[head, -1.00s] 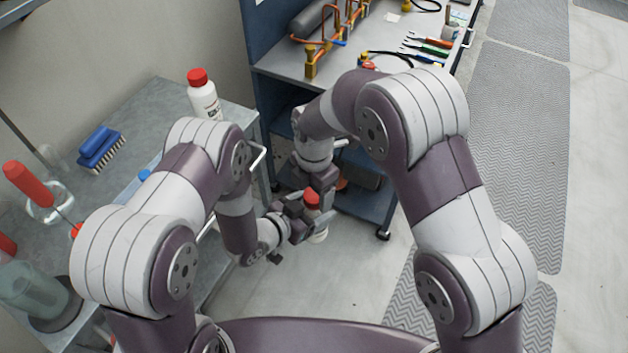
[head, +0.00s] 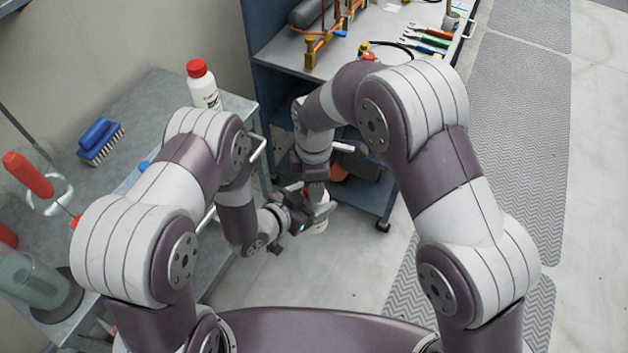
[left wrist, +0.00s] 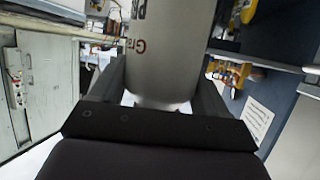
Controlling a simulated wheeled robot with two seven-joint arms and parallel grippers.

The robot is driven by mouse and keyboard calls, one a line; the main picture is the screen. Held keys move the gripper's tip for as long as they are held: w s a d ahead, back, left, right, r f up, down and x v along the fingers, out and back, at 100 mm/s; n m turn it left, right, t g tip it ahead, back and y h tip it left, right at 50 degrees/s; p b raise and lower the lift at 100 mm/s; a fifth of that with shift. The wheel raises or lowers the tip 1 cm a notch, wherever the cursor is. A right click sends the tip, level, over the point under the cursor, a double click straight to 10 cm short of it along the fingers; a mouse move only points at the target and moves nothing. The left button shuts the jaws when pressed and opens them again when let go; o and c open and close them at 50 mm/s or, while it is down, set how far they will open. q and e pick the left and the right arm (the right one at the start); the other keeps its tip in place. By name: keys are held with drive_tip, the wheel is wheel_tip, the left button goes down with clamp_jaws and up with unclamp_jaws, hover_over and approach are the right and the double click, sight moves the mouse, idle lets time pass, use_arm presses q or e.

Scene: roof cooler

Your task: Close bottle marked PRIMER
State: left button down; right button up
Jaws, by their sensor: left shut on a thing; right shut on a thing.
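My left gripper (head: 298,217) is shut on a white bottle (head: 320,224), held in front of me above the floor. In the left wrist view the bottle (left wrist: 165,55) stands between the two fingers, with partial dark lettering; I cannot read PRIMER on it. My right gripper (head: 316,190) comes from above onto the bottle's top. It is shut on a red cap (head: 306,189), of which only a sliver shows. Whether the cap is fully seated on the neck is hidden by the gripper.
Another white bottle with a red cap (head: 204,88) stands on the grey table at left, near a blue brush (head: 99,140) and a red-handled tool (head: 28,174). A blue cart (head: 365,205) with tools on top stands behind my grippers.

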drive_tip(key=o, duration=1.2)
drive_tip(key=shift+r, duration=2.3)
drive_tip(key=o, duration=0.5)
drive_tip(key=shift+c, duration=0.2)
drive_tip(key=shift+w, duration=0.1)
